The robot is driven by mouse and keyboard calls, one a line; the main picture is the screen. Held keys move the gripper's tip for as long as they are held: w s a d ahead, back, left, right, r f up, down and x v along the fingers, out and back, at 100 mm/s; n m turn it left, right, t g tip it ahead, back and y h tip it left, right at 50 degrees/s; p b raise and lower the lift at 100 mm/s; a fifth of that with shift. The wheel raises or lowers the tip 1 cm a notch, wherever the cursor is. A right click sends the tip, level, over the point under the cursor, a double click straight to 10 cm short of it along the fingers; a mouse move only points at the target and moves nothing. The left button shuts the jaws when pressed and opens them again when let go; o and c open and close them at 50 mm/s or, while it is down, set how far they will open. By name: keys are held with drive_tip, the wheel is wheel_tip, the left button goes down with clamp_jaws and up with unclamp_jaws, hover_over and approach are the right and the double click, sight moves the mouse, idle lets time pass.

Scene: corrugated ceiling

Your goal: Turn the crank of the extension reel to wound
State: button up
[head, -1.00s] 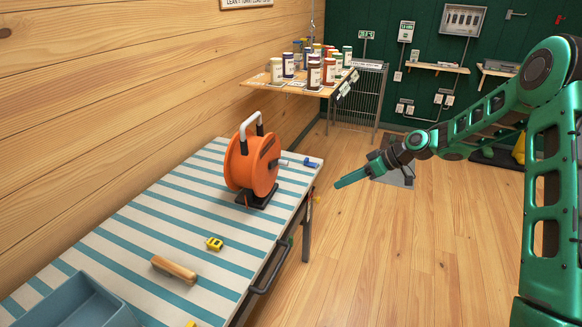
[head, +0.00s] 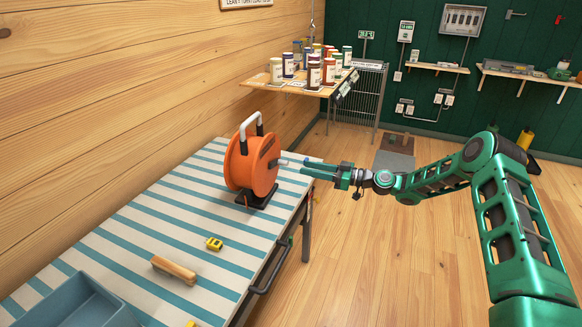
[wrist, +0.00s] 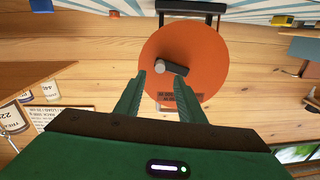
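I see no contact; the exact depth gap is hard to tell.
The striped table (head: 130,225) holds a yellow tape measure (head: 215,243), a wooden-handled tool (head: 174,269) and a blue-grey bin (head: 75,305). A shelf of jars (head: 300,88) is behind the reel. The floor right of the table is open.

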drive_tip(key=x, duration=0.8)
drive_tip(key=shift+a, duration=0.1)
drive_tip(key=shift+c, duration=0.4)
